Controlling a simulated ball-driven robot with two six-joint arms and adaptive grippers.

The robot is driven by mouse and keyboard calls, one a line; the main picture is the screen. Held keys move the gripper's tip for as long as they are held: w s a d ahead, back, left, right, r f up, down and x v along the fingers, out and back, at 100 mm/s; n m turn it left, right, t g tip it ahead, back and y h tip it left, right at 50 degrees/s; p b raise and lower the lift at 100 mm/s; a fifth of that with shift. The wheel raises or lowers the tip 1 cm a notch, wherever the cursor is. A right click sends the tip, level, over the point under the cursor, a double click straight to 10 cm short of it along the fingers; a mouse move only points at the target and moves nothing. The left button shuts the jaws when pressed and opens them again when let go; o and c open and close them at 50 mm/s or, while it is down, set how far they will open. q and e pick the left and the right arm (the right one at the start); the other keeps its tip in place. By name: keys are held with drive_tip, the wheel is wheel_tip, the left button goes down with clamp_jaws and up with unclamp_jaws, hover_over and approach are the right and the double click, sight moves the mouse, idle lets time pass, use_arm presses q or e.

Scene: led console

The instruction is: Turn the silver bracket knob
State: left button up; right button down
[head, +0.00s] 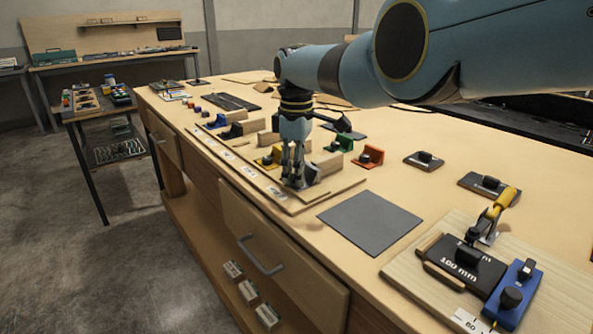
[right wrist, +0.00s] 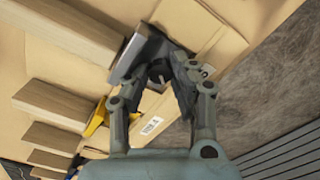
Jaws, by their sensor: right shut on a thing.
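The silver bracket (head: 313,172) stands on the wooden board near the front of the bench, partly hidden behind my right gripper (head: 294,184). In the right wrist view the bracket (right wrist: 128,58) shows as a grey angled plate, with its dark round knob (right wrist: 159,74) between the fingers. My right gripper (right wrist: 160,68) points down and is shut on the knob. The knob's turn angle is hard to make out. My left gripper is not in view.
Yellow (head: 268,161), green (head: 341,143) and orange (head: 369,157) brackets stand near my right gripper. Wooden blocks (head: 327,164) divide the board. A flat grey mat (head: 369,222) lies to the right, before a 100 mm fixture (head: 460,267) with a yellow-handled clamp (head: 497,207).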

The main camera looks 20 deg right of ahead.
drive_tip(key=shift+w+r, duration=0.1)
drive_tip(key=shift+r, duration=0.05)
drive_tip(key=c, duration=1.1)
unclamp_jaws()
drive_tip(key=shift+a+r, duration=0.1)
drive_tip(key=shift+r, duration=3.9)
